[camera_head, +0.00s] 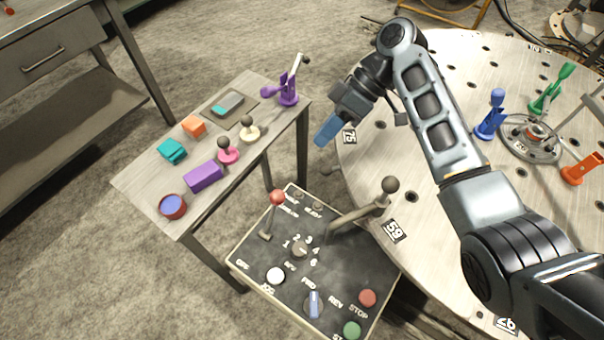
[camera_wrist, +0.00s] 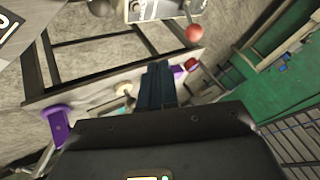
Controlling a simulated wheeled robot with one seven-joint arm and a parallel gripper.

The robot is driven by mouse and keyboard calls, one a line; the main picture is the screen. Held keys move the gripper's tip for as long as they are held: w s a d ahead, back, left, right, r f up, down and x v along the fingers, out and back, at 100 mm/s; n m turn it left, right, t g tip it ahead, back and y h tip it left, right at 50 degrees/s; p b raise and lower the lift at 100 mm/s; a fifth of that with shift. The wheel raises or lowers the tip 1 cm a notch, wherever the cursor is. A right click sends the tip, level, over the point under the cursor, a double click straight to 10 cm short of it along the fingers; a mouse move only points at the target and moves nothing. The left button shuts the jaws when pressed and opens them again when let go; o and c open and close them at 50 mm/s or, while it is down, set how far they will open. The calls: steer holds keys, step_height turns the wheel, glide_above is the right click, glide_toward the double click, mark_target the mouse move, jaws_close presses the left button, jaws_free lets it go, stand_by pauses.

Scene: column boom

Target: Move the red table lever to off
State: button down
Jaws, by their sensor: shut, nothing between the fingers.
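The red lever (camera_head: 277,198) is a thin rod with a red ball knob on the dark control panel (camera_head: 262,257). It rises near the panel's upper left edge and leans slightly right in the head view. Its red knob also shows at the top of the wrist view (camera_wrist: 194,33). My gripper (camera_head: 326,132) has blue fingers, shut and empty. It hangs above and to the right of the lever in the head view, apart from it. In the wrist view the shut fingers (camera_wrist: 157,84) point up the picture, with the knob beyond them.
A taller dark-knobbed lever (camera_head: 389,187) stands right of the red one. The panel carries a dial, a blue selector and several buttons. A narrow side table (camera_head: 152,187) with small coloured objects is at left; a large round table (camera_head: 400,150) is at right.

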steer(key=shift+w+d, duration=0.1)
steer(key=shift+d, duration=0.15)
steer(key=shift+f, duration=0.1)
steer(key=s+a+f+p, duration=0.3)
steer(key=s+a+f, duration=0.3)
steer(key=a, duration=0.1)
steer(key=shift+a+f, duration=0.35)
steer(key=shift+a, duration=0.05)
steer(key=shift+s+a, duration=0.1)
stand_by(0.4)
